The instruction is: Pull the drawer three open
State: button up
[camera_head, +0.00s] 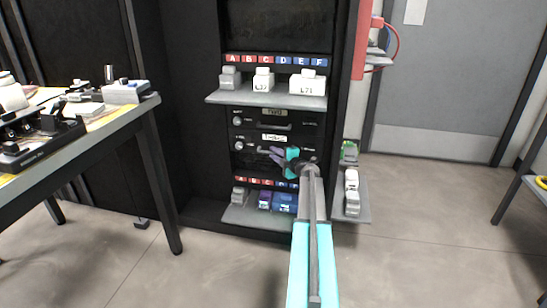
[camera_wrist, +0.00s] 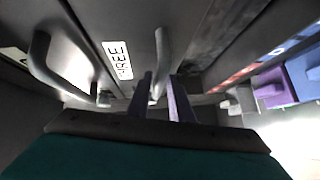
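Drawer three (camera_wrist: 118,60) has a dark front with a white label reading THREE, partly cut by the view angle. In the head view, drawer three (camera_head: 274,138) looks flush with the rack. Its bar handle (camera_wrist: 162,45) runs toward my gripper (camera_wrist: 161,80) in the wrist view. The two purple fingers stand apart, one on each side of the handle's near part; I cannot see contact. In the head view my gripper (camera_head: 278,155) is at the drawer front, and its fingers and wrist hide part of the handle.
Drawer two (camera_head: 274,112) with its own handle (camera_wrist: 58,75) is just above. A side shelf (camera_head: 360,205) stands right, a workbench (camera_head: 120,108) left. Floor in front is clear.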

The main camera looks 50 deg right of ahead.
jog(key=shift+w+d, duration=0.1)
jog(key=shift+w, duration=0.2)
